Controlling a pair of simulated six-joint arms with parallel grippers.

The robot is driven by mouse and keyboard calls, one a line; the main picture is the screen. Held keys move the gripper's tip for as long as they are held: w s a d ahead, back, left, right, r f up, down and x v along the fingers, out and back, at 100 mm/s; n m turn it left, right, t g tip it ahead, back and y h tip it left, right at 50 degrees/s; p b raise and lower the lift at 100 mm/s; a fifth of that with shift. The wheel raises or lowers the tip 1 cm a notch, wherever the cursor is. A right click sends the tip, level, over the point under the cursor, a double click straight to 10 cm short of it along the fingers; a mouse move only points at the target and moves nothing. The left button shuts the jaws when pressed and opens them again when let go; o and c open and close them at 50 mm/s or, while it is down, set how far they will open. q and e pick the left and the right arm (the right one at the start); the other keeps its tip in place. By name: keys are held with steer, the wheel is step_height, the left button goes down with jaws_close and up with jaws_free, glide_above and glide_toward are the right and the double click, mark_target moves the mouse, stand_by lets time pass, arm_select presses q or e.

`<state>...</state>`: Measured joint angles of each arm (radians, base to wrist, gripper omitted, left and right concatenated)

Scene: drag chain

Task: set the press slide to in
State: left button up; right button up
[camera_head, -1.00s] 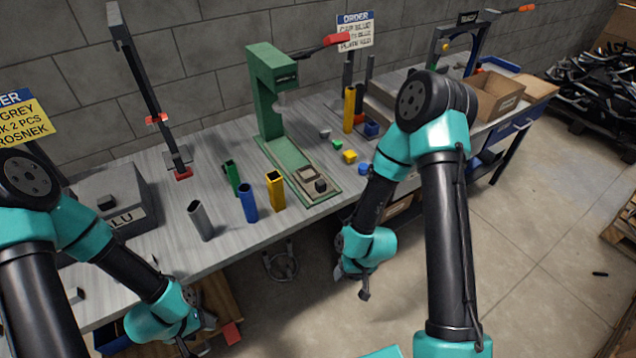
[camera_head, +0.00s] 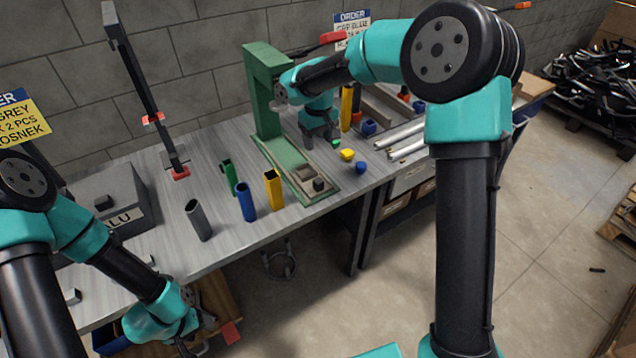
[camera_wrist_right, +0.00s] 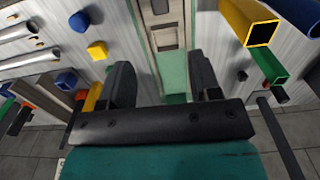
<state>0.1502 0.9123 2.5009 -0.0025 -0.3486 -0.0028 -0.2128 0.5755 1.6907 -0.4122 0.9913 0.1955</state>
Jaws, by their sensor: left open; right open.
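The green press (camera_head: 264,90) stands on the bench, with its red-handled lever (camera_head: 333,38) at the top. Its slide (camera_head: 305,172), a pale framed nest with a dark block (camera_head: 319,184) at its front end, lies at the front of the green base. The slide also shows in the right wrist view (camera_wrist_right: 166,38), with the green base below it. My right gripper (camera_head: 321,143) is open and points down beside the press column, behind the slide. In the wrist view its fingers (camera_wrist_right: 163,85) are apart with nothing between them. My left gripper (camera_head: 203,336) is open, low at the bench front.
Grey (camera_head: 199,220), blue (camera_head: 246,202), yellow (camera_head: 273,189) and green (camera_head: 229,177) tubes stand left of the press. Small yellow (camera_head: 347,155) and blue (camera_head: 361,168) pieces lie right of it. A grey box (camera_head: 108,200) is at the left. Grey rods (camera_head: 405,143) lie right.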

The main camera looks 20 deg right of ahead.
mark_target(318, 180)
stand_by(0.3)
step_height(318, 180, down, 18)
steer(key=shift+r, duration=0.25)
stand_by(0.5)
jaws_close()
stand_by(0.4)
